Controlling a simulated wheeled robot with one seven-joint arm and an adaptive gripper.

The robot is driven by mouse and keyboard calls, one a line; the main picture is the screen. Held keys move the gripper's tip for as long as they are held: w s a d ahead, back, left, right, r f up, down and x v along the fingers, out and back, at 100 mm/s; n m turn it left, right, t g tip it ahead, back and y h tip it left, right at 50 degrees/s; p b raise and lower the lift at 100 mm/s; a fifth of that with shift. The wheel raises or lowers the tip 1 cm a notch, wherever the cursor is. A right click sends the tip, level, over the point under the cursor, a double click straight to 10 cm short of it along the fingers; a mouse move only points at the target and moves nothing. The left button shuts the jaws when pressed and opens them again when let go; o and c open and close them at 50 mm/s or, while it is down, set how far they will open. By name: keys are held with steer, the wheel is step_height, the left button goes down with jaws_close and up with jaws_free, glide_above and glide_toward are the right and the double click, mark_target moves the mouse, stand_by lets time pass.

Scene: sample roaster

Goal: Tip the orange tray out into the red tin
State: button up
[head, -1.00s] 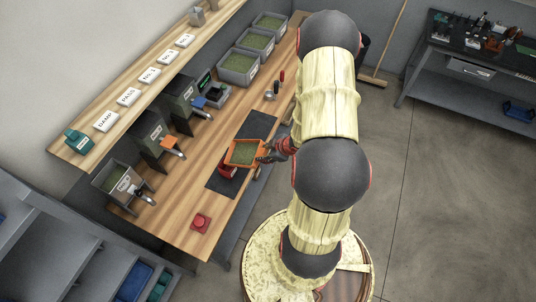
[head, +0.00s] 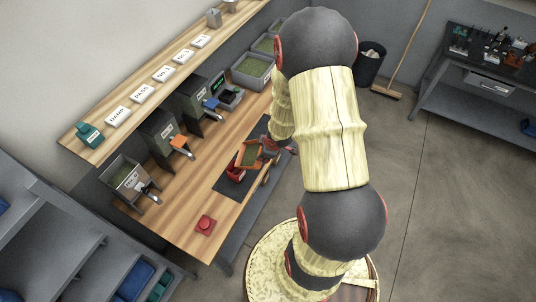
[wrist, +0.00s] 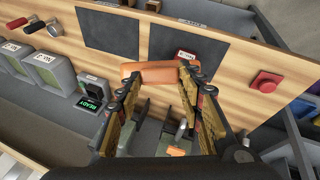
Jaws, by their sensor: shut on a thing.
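The orange tray (head: 250,147) is in my gripper (head: 270,146), steeply tilted above the dark mat, with green beans showing inside. In the wrist view my gripper (wrist: 160,76) has its fingers on both sides of the orange tray (wrist: 160,66), whose underside or wall faces me. The red tin (head: 236,173) stands on the mat just below the tray's lower edge. In the wrist view the red tin (wrist: 186,54) is mostly hidden behind the tray. I cannot tell whether beans are falling into it.
A red block with a round top (head: 205,225) sits near the bench's front end. Hoppers (head: 161,133) with spouts stand along the back under a labelled shelf (head: 165,75). Grey bins of green beans (head: 251,72) stand farther along. Bare bench (head: 180,205) lies left of the mat.

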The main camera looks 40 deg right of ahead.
steer(key=shift+w+a+r+b, duration=0.25)
steer(key=shift+w+a+b, duration=0.3)
steer(key=shift+b, duration=0.2)
steer(key=shift+w+a+r+g+h+b, duration=0.1)
steer(key=shift+w+a+g+h+b, duration=0.3)
steer(key=shift+b, duration=0.65)
steer(key=w+a+n+g+h+b, duration=0.2)
steer(key=w+a+g+h+b, duration=0.4)
steer(key=w+a, duration=1)
steer(key=shift+w+a+f+n+g+h, duration=0.25)
steer(key=shift+w+g+h, duration=0.25)
steer(key=shift+g+h, duration=0.5)
stand_by(0.5)
steer(key=shift+r, duration=0.2)
stand_by(1.2)
steer(key=shift+r+p, duration=0.45)
steer(key=shift+r, duration=0.9)
steer(key=shift+d, duration=0.1)
